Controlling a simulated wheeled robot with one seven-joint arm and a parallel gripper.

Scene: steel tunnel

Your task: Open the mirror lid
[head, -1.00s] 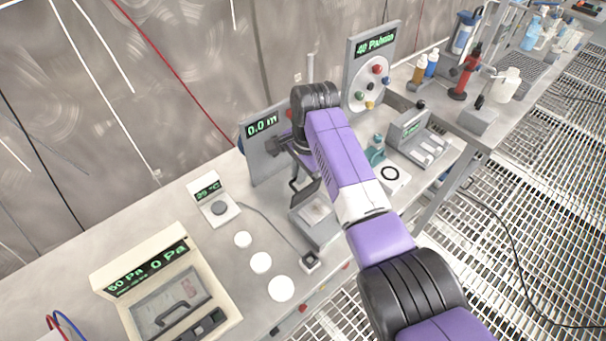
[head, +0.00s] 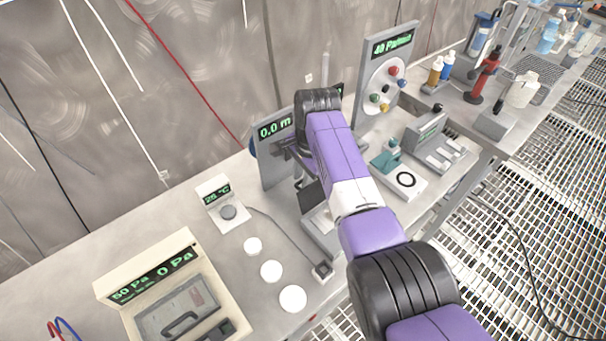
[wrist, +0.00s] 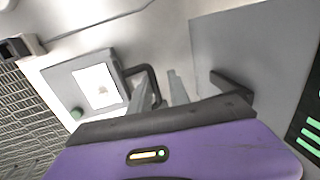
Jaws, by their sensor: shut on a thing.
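The mirror lid (head: 312,197) is a dark panel with a dark handle, standing raised at a slant over a grey box (head: 322,236) in the head view. In the wrist view the grey box (wrist: 62,75) has a pale inset panel, and the dark curved handle (wrist: 153,78) reaches toward my fingers. My gripper (wrist: 160,85) is shut on the handle. In the head view my arm hides the fingertips and part of the lid. How far the lid is open is hard to tell.
A grey upright panel (head: 278,165) reading 0.0 m stands just behind, with a dark bracket (wrist: 230,85) close to my fingers. White discs (head: 271,270) and a small temperature meter (head: 222,203) lie left. A white plate with a black ring (head: 404,184) lies right.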

